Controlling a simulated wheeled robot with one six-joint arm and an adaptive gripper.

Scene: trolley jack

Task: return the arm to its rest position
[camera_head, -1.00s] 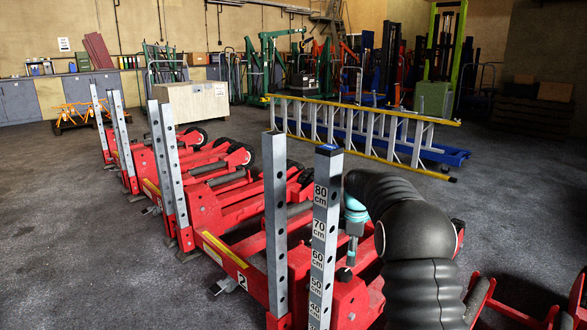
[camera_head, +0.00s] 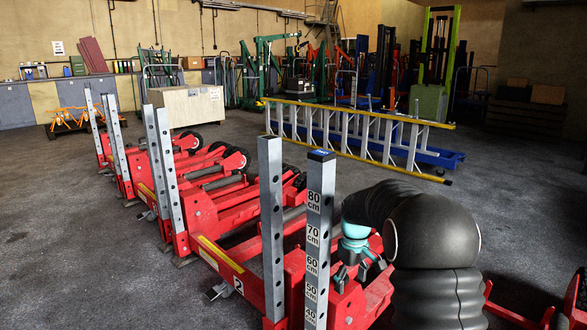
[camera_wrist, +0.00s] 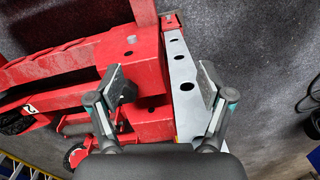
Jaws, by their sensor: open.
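My arm (camera_head: 432,232), in a black ribbed cover, stands at the lower right of the head view and is bent over toward the nearest red trolley jack. My gripper (camera_head: 350,278), with a teal wrist, hangs behind the jack's scaled grey post (camera_head: 319,235), low over its red frame (camera_head: 290,262). In the wrist view my gripper (camera_wrist: 165,87) is open with nothing in it. A grey bar with holes (camera_wrist: 185,90) and red jack parts (camera_wrist: 95,72) show beyond and between its fingers. I cannot tell the exact gap to them.
Several red jacks (camera_head: 205,210) with upright grey posts stand in a row to the left. A yellow-edged ladder (camera_head: 355,135) lies on its side behind. A wooden crate (camera_head: 187,105) stands at the back left. The left floor (camera_head: 70,235) is clear.

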